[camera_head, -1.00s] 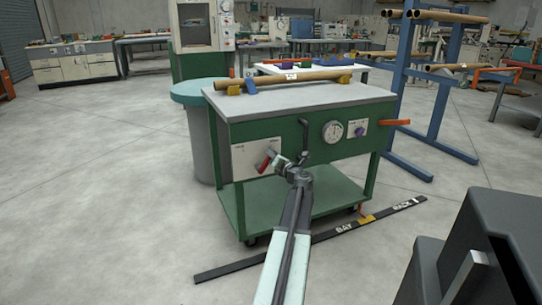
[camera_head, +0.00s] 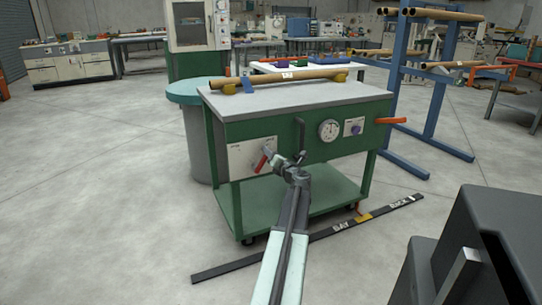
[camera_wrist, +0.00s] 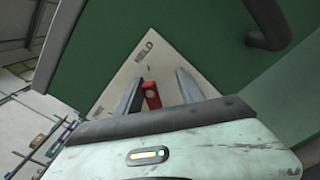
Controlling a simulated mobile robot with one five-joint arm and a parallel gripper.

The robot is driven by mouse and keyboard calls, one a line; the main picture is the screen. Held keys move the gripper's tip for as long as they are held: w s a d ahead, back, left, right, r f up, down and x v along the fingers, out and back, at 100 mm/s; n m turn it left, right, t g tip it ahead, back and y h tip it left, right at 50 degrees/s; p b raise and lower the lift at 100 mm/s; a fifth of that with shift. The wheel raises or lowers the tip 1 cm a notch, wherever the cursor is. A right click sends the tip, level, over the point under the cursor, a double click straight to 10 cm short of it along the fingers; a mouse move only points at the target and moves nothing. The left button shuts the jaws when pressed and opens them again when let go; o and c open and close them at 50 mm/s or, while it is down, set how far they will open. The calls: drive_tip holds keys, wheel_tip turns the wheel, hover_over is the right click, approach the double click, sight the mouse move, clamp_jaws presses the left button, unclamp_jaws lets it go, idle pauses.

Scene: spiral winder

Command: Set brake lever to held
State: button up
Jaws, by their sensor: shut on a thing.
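The brake lever (camera_head: 261,163) is a short red handle on a white plate (camera_head: 240,163) at the left of the green cart's front. In the wrist view the red lever (camera_wrist: 151,95) stands between the two grey fingers of my gripper (camera_wrist: 156,92). My gripper (camera_head: 267,154) is shut on the lever in the head view. The word HELD shows on the plate (camera_wrist: 125,72) above the lever in the wrist view. The lever's pivot is hidden.
The green cart (camera_head: 230,130) has a black handle (camera_head: 300,134), a round gauge (camera_head: 329,130) and an orange bar (camera_head: 391,121) to the right of the plate. A cardboard tube (camera_head: 300,77) lies on top. A floor strip (camera_head: 240,265) crosses in front. Open floor lies left.

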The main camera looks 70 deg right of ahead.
drive_tip(key=v, duration=0.7)
drive_tip(key=shift+s+a, duration=0.25)
drive_tip(key=shift+a, duration=0.05)
